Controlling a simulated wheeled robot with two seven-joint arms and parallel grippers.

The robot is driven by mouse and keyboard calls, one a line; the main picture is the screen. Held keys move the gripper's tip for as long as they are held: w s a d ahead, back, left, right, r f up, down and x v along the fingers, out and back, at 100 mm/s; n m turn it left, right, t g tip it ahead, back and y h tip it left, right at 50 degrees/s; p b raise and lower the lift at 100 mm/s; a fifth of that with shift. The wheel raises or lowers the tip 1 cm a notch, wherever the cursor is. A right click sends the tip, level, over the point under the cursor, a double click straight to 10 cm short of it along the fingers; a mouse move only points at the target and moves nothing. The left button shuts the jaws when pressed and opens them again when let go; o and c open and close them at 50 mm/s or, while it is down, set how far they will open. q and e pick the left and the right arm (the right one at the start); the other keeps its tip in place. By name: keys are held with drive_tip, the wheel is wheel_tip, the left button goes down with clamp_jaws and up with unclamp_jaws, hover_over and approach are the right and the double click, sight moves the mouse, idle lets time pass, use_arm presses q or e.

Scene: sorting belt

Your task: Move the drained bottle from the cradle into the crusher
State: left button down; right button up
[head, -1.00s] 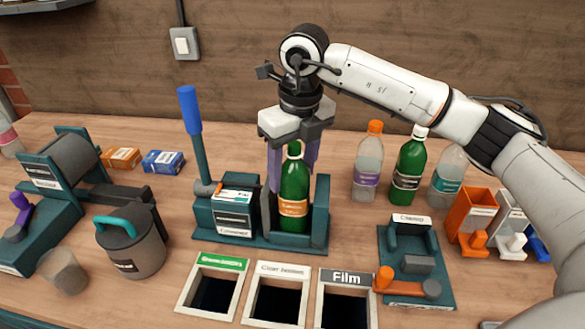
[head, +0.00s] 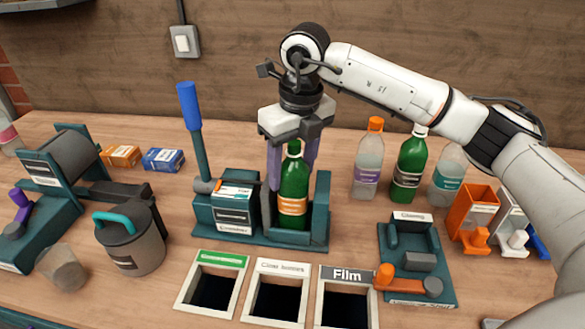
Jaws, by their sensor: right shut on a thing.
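A green bottle (head: 293,188) with an orange label stands upright in the open slot of a teal press-like station (head: 319,225) with a tall blue-topped lever (head: 187,105), which looks like the crusher. My right gripper (head: 291,170) comes down from above with purple-grey fingers on both sides of the bottle's upper part, shut on it. I cannot tell whether the bottle's base rests on the station floor. A smaller teal station (head: 420,290) with an orange handle stands at the right, empty; I cannot tell whether it is the cradle. My left gripper is out of view.
Three bottles, one with an orange cap (head: 369,165), stand behind at the right. Framed openings, one marked Film (head: 346,275), lie in front. A grey pot (head: 130,245), a cup (head: 62,270) and a roller machine (head: 70,160) are at the left. Small bins (head: 472,212) stand right.

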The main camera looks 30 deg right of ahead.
sight(298, 142)
drive_tip(key=shift+s+f, duration=0.25)
drive_tip(key=shift+f, duration=0.4)
drive_tip(key=o, duration=1.2)
drive_tip(key=shift+a, duration=0.1)
drive_tip(key=shift+r, duration=0.3)
drive_tip(key=r, duration=0.7)
drive_tip(key=s+d+r, duration=0.1)
drive_tip(key=r, duration=0.3)
drive_tip(key=shift+b, duration=0.3)
